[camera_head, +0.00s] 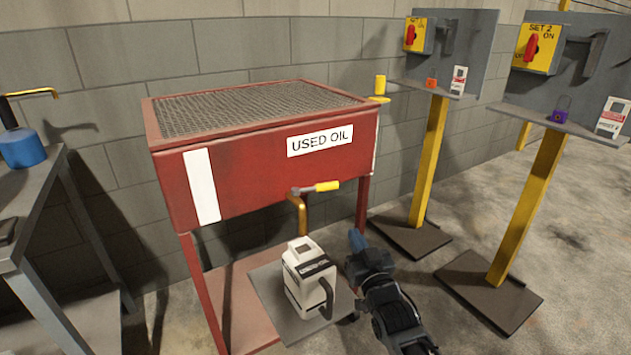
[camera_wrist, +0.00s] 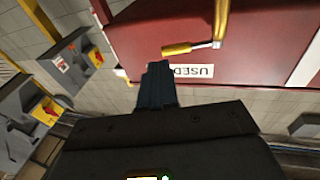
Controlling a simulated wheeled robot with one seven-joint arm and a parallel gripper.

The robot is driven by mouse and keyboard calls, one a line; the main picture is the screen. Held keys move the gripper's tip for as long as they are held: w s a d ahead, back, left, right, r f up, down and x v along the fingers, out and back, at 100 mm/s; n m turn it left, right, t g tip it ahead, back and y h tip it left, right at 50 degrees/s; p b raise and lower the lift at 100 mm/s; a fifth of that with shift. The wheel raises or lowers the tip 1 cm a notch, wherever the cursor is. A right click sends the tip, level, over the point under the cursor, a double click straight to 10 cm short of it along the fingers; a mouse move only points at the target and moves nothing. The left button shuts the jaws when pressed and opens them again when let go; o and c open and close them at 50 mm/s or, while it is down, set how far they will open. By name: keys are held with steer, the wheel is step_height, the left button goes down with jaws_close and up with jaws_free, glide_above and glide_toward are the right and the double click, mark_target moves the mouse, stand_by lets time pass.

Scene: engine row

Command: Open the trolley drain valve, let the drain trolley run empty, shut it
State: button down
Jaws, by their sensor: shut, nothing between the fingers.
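The drain trolley is a red tank marked USED OIL (camera_head: 270,165) with a mesh top and a plain white vertical strip (camera_head: 201,186) on its front. The trolley drain valve (camera_head: 325,186) has a yellow lever pointing right, roughly level, across a downturned brass spout (camera_head: 301,212). No stream shows below it. A white jug (camera_head: 305,262) stands beneath the spout. My gripper (camera_head: 356,240) is shut and empty, below and right of the lever, apart from it. In the wrist view, the blue fingers (camera_wrist: 157,72) lie just below the yellow lever (camera_wrist: 178,49).
The jug stands on a grey plate (camera_head: 268,290) beside my arm. Two yellow posts with grey panels and red switches (camera_head: 411,35) (camera_head: 532,48) stand at right. A grey bench (camera_head: 45,190) with a blue can (camera_head: 22,148) is at left. Open floor lies at right.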

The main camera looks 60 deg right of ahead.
step_height(320, 180, up, 2)
steer(key=a+t, duration=0.1)
steer(key=a, duration=0.2)
steer(key=n+p, duration=0.1)
glide_toward(329, 189)
steer(key=x, duration=0.7)
steer(key=shift+a+f, duration=0.1)
steer(key=shift+w, duration=0.1)
steer(key=shift+w+d+p, duration=0.15)
steer(key=shift+d+p, duration=0.15)
steer(key=shift+p, duration=0.05)
steer(key=shift+w+d, duration=0.15)
steer(key=shift+d, duration=0.3)
steer(key=shift+w+d, duration=0.2)
steer(key=shift+d, duration=0.2)
